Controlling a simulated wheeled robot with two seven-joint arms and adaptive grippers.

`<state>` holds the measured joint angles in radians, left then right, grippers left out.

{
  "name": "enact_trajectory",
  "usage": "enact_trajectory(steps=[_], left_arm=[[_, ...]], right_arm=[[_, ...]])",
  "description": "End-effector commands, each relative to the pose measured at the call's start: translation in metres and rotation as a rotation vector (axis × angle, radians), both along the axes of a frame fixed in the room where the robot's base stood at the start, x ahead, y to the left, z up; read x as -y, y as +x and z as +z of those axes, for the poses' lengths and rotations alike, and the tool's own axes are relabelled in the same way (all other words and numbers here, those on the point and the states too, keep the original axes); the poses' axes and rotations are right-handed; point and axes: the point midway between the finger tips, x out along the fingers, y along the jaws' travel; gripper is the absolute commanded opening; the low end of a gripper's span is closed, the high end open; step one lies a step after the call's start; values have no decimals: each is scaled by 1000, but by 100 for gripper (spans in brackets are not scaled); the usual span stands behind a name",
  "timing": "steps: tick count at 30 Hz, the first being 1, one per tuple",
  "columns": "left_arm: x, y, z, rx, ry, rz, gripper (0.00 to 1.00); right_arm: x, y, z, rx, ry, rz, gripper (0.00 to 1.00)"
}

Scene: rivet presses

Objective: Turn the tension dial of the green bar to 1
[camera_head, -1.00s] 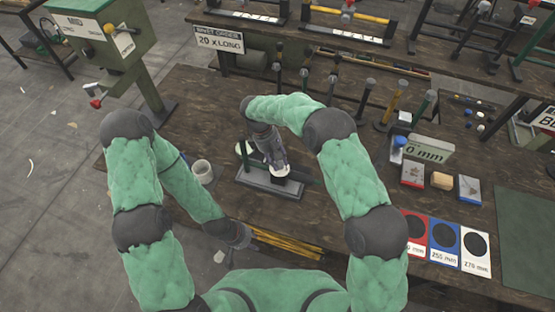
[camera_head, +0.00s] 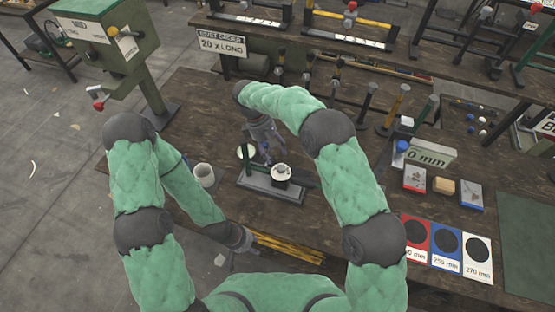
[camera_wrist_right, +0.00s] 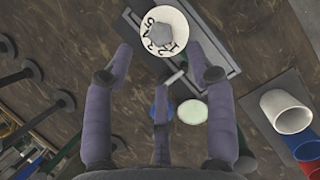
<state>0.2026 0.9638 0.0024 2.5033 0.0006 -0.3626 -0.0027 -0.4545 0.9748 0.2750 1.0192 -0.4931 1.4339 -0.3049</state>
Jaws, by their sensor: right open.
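A white tension dial (camera_head: 281,172) tops a dark post on a grey base (camera_head: 262,186). A dark green bar (camera_head: 260,169) runs beside it. In the right wrist view the dial (camera_wrist_right: 176,20) shows printed numbers around a grey knob (camera_wrist_right: 160,37); I cannot tell which number is set. My right gripper (camera_head: 270,156) is up and left of the dial in the head view. In the wrist view its purple fingers (camera_wrist_right: 162,80) are spread and empty, with the dial beyond their tips. My left gripper (camera_head: 242,239) is low at the table's front edge; its fingers are unclear.
A pale disc (camera_wrist_right: 193,112) lies near my fingers. Several upright tools stand behind. Yellow bars (camera_head: 290,248) lie at the front edge. Bare table lies right of the base.

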Motion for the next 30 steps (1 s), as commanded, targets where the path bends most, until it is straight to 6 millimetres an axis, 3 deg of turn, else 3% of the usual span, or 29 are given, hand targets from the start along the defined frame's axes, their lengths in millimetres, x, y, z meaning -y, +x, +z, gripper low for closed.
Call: enact_trajectory(steps=[4, 10, 30], left_arm=[[0, 0, 0, 0, 0, 0, 40], [0, 0, 0, 0, 0, 0, 40], [0, 0, 1, 0, 0, 0, 40]], right_arm=[[-9, 6, 24, 1, 2, 0, 56], [-15, 10, 43, -1, -1, 1, 56], [-16, 10, 48, -1, 0, 0, 56]])
